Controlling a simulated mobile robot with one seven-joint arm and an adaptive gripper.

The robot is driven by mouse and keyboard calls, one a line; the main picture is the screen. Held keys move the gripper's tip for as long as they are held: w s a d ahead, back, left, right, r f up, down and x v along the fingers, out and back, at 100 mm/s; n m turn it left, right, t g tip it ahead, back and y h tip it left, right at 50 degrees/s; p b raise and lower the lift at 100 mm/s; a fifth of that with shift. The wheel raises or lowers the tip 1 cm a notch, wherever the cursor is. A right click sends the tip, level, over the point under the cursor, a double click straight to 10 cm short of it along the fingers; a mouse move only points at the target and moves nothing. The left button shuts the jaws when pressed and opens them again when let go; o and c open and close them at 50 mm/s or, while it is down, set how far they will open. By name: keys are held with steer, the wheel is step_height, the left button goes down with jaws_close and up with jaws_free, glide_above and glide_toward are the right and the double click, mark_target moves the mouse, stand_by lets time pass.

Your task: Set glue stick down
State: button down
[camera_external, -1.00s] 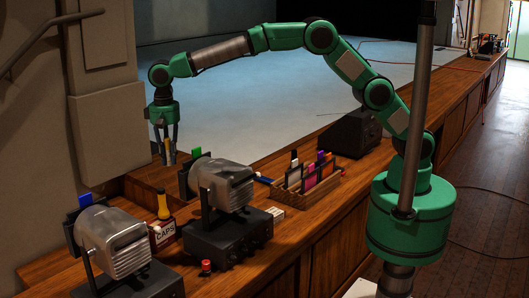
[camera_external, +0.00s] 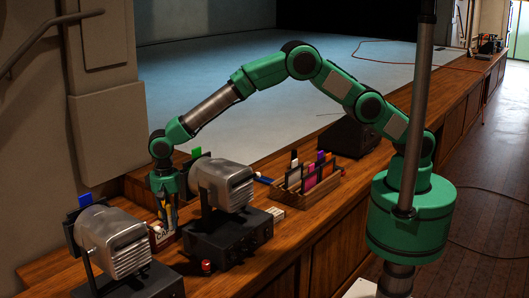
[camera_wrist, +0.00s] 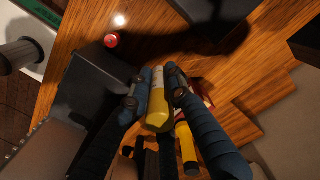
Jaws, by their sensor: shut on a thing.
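The glue stick (camera_wrist: 157,105) is a yellow and pale cylinder in the wrist view. My gripper (camera_wrist: 158,80) is shut on it, with one dark finger on each side. In the external view my gripper (camera_external: 167,222) points down just behind the near lamps, close to the box marked CAPS (camera_external: 163,238). The glue stick is hard to make out there between the fingers and the bottle. I cannot tell whether its lower end touches the desk. A second yellow-topped item (camera_wrist: 187,147) stands beside the right finger in the wrist view.
Two metal lamps on black boxes (camera_external: 222,185) (camera_external: 113,240) stand close by. A small red knob (camera_external: 207,265) is on the desk (camera_external: 277,228). A wooden rack of coloured cards (camera_external: 306,190) is to the right. Bare wood shows around the red knob (camera_wrist: 112,40) in the wrist view.

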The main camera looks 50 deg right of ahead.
step_height(320, 180, down, 9)
steer(key=shift+f, duration=0.2)
stand_by(0.3)
steer(key=shift+f, duration=2.8)
steer(key=shift+f, duration=0.15)
steer(key=shift+f, duration=1.75)
steer(key=shift+f+b, duration=0.25)
steer(key=shift+b, duration=0.15)
steer(key=c, duration=1.6)
jaws_free()
steer(key=shift+r+p, duration=0.1)
steer(key=shift+p, duration=0.3)
